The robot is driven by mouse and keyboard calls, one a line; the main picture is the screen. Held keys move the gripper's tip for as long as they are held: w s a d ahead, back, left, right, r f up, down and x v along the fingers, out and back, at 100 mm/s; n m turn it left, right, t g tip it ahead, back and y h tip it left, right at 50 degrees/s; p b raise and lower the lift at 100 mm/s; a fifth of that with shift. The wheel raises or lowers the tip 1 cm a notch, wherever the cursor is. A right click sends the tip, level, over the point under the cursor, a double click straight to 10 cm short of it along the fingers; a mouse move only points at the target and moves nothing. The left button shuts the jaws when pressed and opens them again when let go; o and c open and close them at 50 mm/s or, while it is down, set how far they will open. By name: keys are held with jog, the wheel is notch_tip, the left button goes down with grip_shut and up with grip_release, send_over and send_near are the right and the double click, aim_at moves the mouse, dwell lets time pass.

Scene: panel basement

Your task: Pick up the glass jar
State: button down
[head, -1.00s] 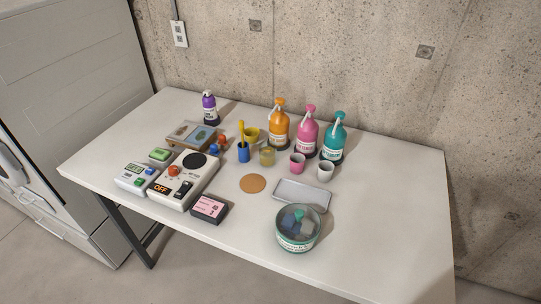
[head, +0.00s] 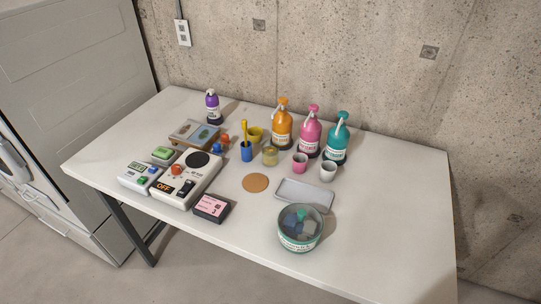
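Two glass-like vessels stand on the white table (head: 375,215). A larger round clear container (head: 300,230) with a teal-and-white label stands near the front edge and holds several blue, teal and grey pieces. I cannot tell for certain which of the two is the glass jar. My gripper is not in view.
Behind the small jar stand orange (head: 282,130), pink (head: 311,136) and teal (head: 336,143) pump bottles. A blue cup (head: 247,151), pink cup (head: 299,163) and white cup (head: 328,172) are near it. A grey tray (head: 304,195) lies behind the large container. The table's right side is clear.

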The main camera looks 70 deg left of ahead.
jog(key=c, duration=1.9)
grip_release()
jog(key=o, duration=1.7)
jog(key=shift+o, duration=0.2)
